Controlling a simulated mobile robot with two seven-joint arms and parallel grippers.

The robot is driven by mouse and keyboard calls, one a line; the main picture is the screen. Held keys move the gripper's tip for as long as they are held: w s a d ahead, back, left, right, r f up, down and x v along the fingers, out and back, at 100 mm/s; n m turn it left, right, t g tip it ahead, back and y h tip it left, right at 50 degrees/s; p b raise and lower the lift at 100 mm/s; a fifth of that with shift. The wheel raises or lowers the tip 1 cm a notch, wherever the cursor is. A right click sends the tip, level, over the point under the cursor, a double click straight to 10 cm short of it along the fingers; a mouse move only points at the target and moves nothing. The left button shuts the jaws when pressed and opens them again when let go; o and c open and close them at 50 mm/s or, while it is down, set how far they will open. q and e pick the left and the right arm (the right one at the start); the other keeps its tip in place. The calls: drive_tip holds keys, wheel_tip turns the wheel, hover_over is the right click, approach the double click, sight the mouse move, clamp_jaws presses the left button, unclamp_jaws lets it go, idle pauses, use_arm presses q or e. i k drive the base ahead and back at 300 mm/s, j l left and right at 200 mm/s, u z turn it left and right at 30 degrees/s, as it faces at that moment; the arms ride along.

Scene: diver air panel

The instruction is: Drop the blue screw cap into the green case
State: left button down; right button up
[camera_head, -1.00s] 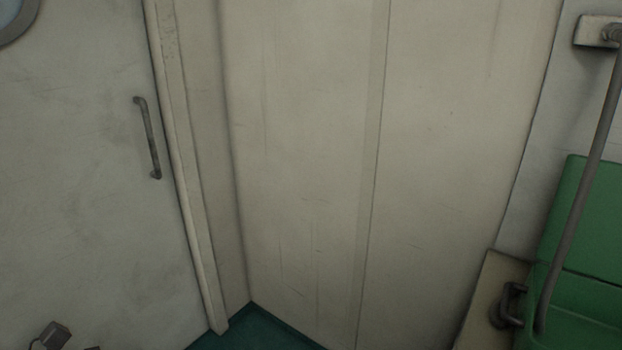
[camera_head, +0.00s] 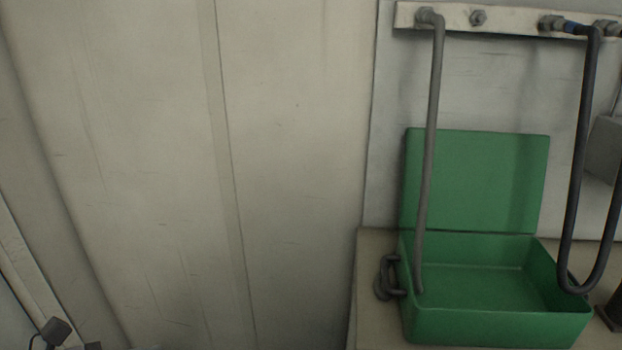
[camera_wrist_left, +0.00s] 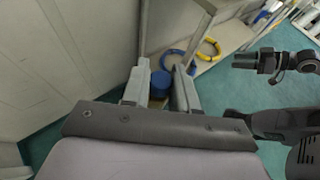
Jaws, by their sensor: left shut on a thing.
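My left gripper (camera_wrist_left: 162,92) is shut on the blue screw cap (camera_wrist_left: 160,82), which shows between its grey fingers in the left wrist view. The green case (camera_head: 500,328) stands at the lower right of the head view, with its lid (camera_head: 490,180) raised against the wall behind. The visible part of its inside looks empty. The cap cannot be made out in the head view. Small dark parts at the lower left of that view seem to be mine.
A grey pipe (camera_head: 429,150) and a dark hose (camera_head: 578,170) hang from a wall rail (camera_head: 510,18), crossing the case in view. The case stands on a beige bench (camera_head: 372,265). Blue (camera_wrist_left: 173,60) and yellow (camera_wrist_left: 208,49) rings lie on a shelf in the wrist view.

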sight(439, 293)
drive_tip(key=i+j+z, duration=0.1)
drive_tip(key=z, duration=0.3)
drive_tip(key=j+z, duration=0.35)
drive_tip(key=i+j+z, duration=0.1)
drive_tip(key=z, duration=0.3)
drive_tip(key=j+z, duration=0.35)
